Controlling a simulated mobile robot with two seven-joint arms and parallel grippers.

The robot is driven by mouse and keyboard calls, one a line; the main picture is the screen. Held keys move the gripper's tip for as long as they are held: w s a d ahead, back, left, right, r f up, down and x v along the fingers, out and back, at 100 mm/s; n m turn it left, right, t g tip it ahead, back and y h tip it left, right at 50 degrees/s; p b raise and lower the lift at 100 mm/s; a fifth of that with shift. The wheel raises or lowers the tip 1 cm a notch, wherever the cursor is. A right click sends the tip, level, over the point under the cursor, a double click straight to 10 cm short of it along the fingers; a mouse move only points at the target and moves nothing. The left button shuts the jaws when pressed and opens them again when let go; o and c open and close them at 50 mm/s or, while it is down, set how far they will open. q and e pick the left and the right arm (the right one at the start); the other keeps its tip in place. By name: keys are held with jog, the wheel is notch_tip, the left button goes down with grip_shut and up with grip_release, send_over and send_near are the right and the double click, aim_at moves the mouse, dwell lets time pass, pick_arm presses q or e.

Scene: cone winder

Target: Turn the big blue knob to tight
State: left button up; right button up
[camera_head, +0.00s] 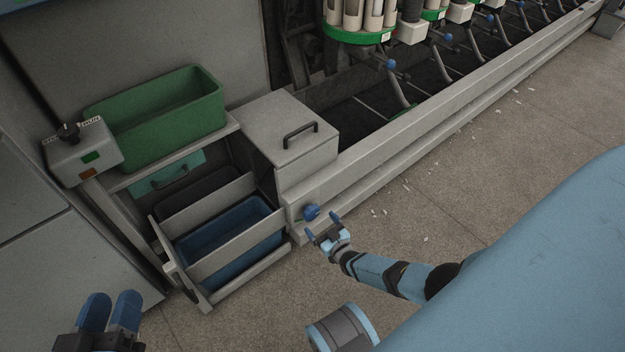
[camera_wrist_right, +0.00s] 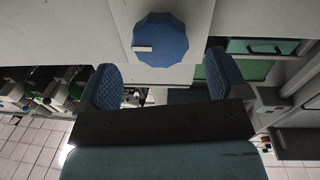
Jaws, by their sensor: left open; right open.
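The big blue knob (camera_head: 311,212) sits low on the front face of the grey machine, below the lidded box. In the right wrist view the knob (camera_wrist_right: 160,40) is a faceted blue disc with a white pointer mark at its left side. My right gripper (camera_head: 324,226) is open just in front of the knob, apart from it. In the right wrist view its two blue fingertips (camera_wrist_right: 162,82) show below the knob, with nothing between them. Any tight or loose lettering is not visible. My left gripper (camera_head: 110,310) is open and empty at the bottom left.
A green bin (camera_head: 165,125) stands on the shelf, with a blue bin (camera_head: 228,232) in the rack below. A control box (camera_head: 83,152) with a black switch is at left. A lidded box (camera_head: 290,140) is above the knob.

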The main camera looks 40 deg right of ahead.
aim_at(313, 215)
jog(key=w+b, duration=0.1)
jog(key=w, duration=0.4)
jog(key=shift+w+b, duration=0.1)
jog(key=shift+b, duration=0.2)
jog(key=c, duration=0.9)
